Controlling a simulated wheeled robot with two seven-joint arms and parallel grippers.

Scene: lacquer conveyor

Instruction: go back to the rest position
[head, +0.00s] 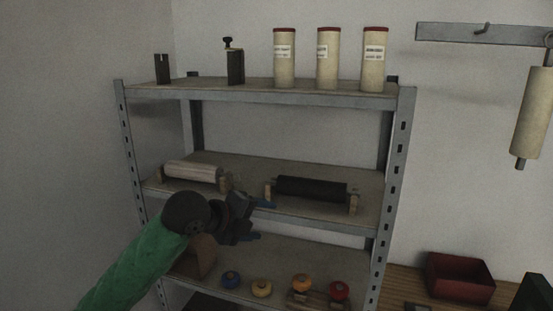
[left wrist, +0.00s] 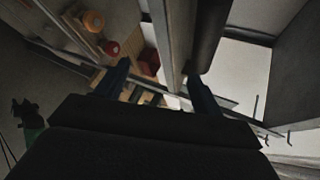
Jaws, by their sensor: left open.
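My left gripper (head: 262,220) is in front of the grey metal shelf unit, near the front edge of its middle shelf (head: 228,203). Its jaws are apart and I see nothing between them in the head view. In the left wrist view the two blue fingers (left wrist: 157,84) are spread, with a shelf edge beyond them. A black roller (head: 311,188) rests on wooden supports to the right of the gripper, and a pale roller (head: 193,172) rests to its left. My green left arm comes in from the lower left.
Several coloured round knobs, among them a red one (head: 339,290), are on the lower shelf. Three cream tubes with red lids, one here (head: 327,60), stand on the top shelf. A red bin (head: 459,279) is on the wooden bench at right. A roller (head: 532,113) hangs from the wall rail.

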